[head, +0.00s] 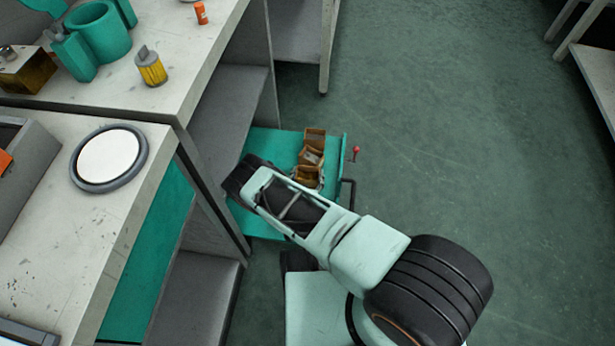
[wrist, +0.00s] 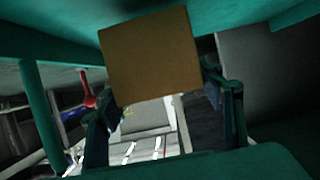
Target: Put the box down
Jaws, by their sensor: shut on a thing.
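In the wrist view, a plain brown box (wrist: 148,55) is held between the two dark fingers of my gripper (wrist: 160,92), which is shut on it. The box looks tilted, with one flat face toward the camera. In the head view, my arm reaches over a teal cart (head: 262,143) beside the benches. Its dark end is over the cart's left side. The fingers and the held box are hidden or not clear there. I cannot tell whether the box touches a surface.
Worn white benches (head: 185,85) bound the left, holding a yellow canister (head: 151,68) and a round white disc (head: 108,158). Green floor (head: 450,130) is clear at right.

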